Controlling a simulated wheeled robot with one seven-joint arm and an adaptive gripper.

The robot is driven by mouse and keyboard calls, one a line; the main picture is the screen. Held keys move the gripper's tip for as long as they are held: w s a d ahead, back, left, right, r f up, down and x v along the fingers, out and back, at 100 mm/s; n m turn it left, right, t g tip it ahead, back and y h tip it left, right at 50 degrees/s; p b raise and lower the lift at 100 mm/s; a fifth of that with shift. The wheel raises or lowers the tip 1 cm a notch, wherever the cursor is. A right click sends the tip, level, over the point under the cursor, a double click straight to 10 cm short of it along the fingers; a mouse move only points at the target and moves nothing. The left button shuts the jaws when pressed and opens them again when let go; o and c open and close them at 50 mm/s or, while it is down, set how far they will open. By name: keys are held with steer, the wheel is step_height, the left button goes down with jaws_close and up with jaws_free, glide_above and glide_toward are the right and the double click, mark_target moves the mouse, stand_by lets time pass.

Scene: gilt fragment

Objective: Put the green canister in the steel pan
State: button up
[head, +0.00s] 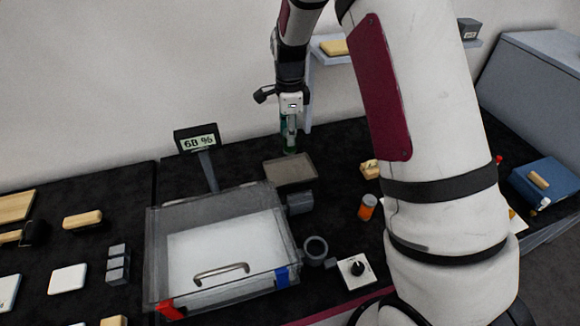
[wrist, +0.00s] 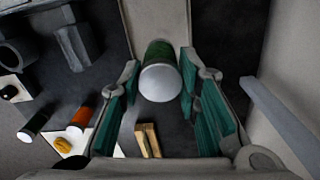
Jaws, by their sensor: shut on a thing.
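The green canister (head: 290,147) hangs upright from my gripper (head: 290,130), its lower end just above the pan's far edge in the head view. In the wrist view the canister (wrist: 160,75) shows its pale round end and dark green side between the teal finger pads. My gripper is shut on it. The steel pan (head: 290,172) is a shallow grey rectangular tray behind the clear box; it looks empty. In the wrist view the pan (wrist: 152,18) lies beyond the canister, partly hidden by it. The height between canister and pan is hard to judge.
A clear-walled box (head: 220,245) with a handle stands in front of the pan. A display on a post (head: 198,140) reads 68 % at its left. The wall is close behind.

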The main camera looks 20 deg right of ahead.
step_height(320, 180, down, 9)
steer(key=shift+p, duration=0.7)
steer(key=shift+f, duration=0.15)
steer(key=o, duration=1.2)
steer(key=shift+c, duration=0.2)
